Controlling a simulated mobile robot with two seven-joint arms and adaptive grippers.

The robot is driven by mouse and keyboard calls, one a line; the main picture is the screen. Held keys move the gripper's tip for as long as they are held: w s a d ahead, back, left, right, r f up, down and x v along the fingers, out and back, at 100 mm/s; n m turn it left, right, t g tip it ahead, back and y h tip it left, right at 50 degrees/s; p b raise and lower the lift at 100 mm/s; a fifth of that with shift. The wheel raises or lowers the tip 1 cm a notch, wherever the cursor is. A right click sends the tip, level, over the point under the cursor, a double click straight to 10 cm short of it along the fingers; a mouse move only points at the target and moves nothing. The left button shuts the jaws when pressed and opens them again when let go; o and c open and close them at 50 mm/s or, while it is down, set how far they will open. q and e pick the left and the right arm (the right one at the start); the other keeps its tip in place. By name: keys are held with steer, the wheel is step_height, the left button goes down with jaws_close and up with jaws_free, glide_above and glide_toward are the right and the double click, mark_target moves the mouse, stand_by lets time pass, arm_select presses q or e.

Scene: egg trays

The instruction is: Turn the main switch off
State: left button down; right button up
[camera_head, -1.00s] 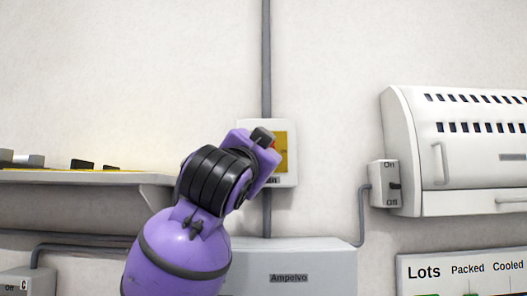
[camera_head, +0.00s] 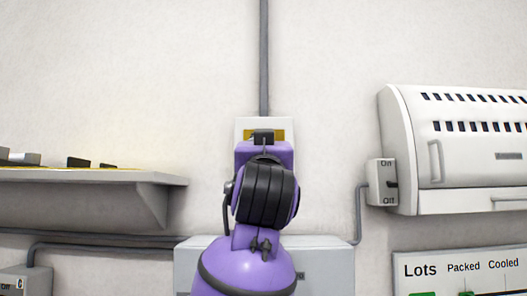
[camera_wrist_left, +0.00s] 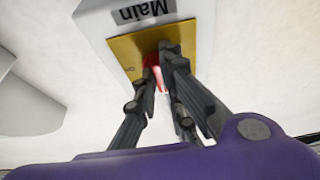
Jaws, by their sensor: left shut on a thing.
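The main switch is a white wall box (camera_head: 243,127) with a yellow plate (camera_head: 279,134), at the middle of the head view. My left wrist and arm cover most of it there. In the left wrist view the yellow plate (camera_wrist_left: 124,50) and the "Main" label (camera_wrist_left: 146,10) show upside down. A red switch handle (camera_wrist_left: 155,75) stands out from the plate. My left gripper (camera_wrist_left: 161,62) is shut on this red handle, with its fingertips close to the plate. The handle's exact position is partly hidden by the fingers. My right gripper is not in view.
A grey conduit (camera_head: 264,60) runs up from the box. A grey cabinet (camera_head: 325,262) is below it. A shelf (camera_head: 90,180) is at left. A small On/Off switch (camera_head: 381,183) and a white vented unit (camera_head: 455,150) are at right.

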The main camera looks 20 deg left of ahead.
arm_select(q)
steer(key=shift+w+f, duration=0.1)
steer(key=shift+f, duration=0.05)
steer(key=c, duration=2)
jaws_free()
steer(key=shift+o, duration=0.8)
steer(key=v, duration=1.2)
steer(key=shift+d, duration=0.1)
